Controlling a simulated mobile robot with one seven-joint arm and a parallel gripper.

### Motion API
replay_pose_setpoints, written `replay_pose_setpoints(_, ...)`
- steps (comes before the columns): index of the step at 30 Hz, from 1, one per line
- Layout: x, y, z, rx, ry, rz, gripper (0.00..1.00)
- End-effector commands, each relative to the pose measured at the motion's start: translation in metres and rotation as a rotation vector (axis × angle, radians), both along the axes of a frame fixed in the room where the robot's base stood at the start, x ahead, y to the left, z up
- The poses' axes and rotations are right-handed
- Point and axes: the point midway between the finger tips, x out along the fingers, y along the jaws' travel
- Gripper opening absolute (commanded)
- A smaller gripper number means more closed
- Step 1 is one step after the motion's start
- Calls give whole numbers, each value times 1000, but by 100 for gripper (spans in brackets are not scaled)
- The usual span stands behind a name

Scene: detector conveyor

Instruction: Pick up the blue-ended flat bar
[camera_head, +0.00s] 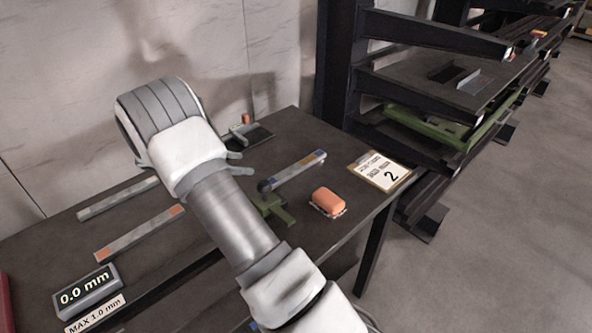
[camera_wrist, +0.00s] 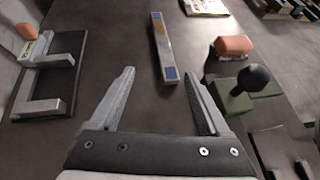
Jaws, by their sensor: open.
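The blue-ended flat bar (camera_head: 297,173) lies on the dark table to the right of my gripper in the head view. In the wrist view the grey bar (camera_wrist: 163,46) lies lengthwise ahead, with a blue patch near each end. My gripper (camera_wrist: 160,76) is open and empty. In the wrist view its fingertips are spread to either side of the line of the bar's near end. In the head view my gripper (camera_head: 241,163) is partly hidden by my wrist, and its fingers point right toward the bar. No contact with the bar is visible.
A green clamp with a black knob (camera_wrist: 255,77) stands close right of the bar's near end in the wrist view. An orange-topped block (camera_head: 328,201) and a card marked 2 (camera_head: 380,172) lie nearby. An orange-ended bar (camera_head: 140,234) and a display (camera_head: 86,290) are at left.

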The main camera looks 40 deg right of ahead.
Motion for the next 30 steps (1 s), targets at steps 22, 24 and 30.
replay_pose_setpoints(22,-5,-105,-61,-9,11,7,80)
replay_pose_setpoints(24,-5,-108,-62,-8,10,8,80)
replay_pose_setpoints(30,-10,-122,-66,-9,12,5,80)
